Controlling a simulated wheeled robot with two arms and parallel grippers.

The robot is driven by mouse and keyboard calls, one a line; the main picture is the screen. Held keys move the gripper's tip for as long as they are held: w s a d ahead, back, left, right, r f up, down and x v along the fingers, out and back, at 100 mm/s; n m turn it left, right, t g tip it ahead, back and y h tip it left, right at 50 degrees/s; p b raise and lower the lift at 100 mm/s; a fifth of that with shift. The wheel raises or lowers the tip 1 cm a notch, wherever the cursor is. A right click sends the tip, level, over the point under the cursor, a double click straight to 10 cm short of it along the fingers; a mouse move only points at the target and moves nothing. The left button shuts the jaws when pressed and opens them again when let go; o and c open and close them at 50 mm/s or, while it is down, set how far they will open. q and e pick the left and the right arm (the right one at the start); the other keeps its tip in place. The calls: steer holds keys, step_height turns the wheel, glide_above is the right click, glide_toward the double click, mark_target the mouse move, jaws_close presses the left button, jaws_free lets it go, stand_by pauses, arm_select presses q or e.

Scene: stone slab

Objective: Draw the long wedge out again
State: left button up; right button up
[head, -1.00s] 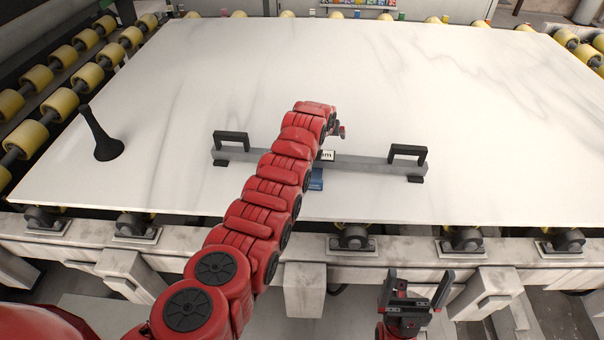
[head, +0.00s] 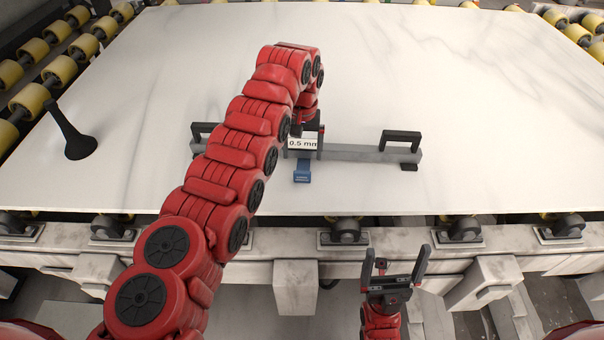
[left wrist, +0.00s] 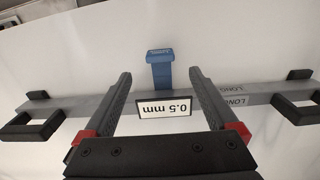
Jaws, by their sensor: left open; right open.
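A small blue wedge (head: 303,172) lies on the slab at the near side of a long grey straightedge, with its far end meeting the bar. It shows ahead of the fingers in the left wrist view (left wrist: 161,74). The straightedge (head: 360,153) has two black handles and LONG printed on it (left wrist: 232,91). A white 0.5 mm label (head: 302,143) stands by the bar at the wedge. My left gripper (head: 306,132) is open over the bar, fingers on either side of the label, and holds nothing. My right gripper (head: 397,252) is open and empty in front of the slab.
The pale stone slab (head: 480,90) is mostly bare and rests on rollers. A black cone-shaped stand (head: 75,140) is at its left. Yellow rollers (head: 35,100) line the left side. A pale frame beam (head: 270,242) runs below the near edge.

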mark_target(302, 172)
arm_select(q)
step_height(302, 172, down, 9)
stand_by(0.3)
steer(key=c, duration=1.2)
steer(key=shift+s+r+p, duration=0.1)
steer(key=shift+p, duration=0.45)
steer(key=s+p, duration=0.1)
steer(key=p, duration=0.2)
steer(key=s+p, duration=0.2)
steer(key=p, duration=0.1)
steer(key=shift+s+a+r+p, duration=0.15)
steer(key=shift+a+r+p, duration=0.05)
steer(key=shift+p, duration=0.2)
steer(key=shift+s+f, duration=0.1)
steer(key=shift+f, duration=0.2)
